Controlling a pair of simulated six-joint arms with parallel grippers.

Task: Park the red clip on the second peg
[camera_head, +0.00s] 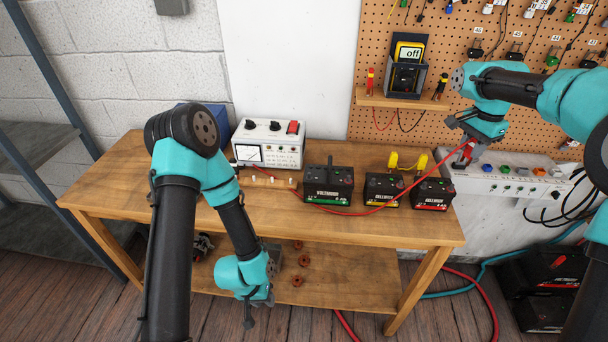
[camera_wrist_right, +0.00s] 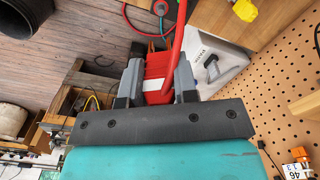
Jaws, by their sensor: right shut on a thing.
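My right gripper (camera_head: 464,148) is shut on the red clip (camera_head: 463,157), held at the left end of a white unit (camera_head: 515,182) on the wall side. In the right wrist view the clip (camera_wrist_right: 157,75) sits between the two grey fingers of the gripper (camera_wrist_right: 157,85). A red cable (camera_head: 440,160) trails from the clip. The white unit has several coloured round pegs or knobs (camera_head: 513,169) in a row along its top. I cannot tell whether the clip touches the unit. My left gripper (camera_head: 250,312) hangs low in front of the bench; its finger opening is unclear.
On the wooden bench (camera_head: 420,230) stand a white meter box (camera_head: 268,140) and three black batteries, one at the left (camera_head: 328,186). A pegboard (camera_head: 450,45) holds a multimeter (camera_head: 407,65). Black cables (camera_head: 570,205) hang at right.

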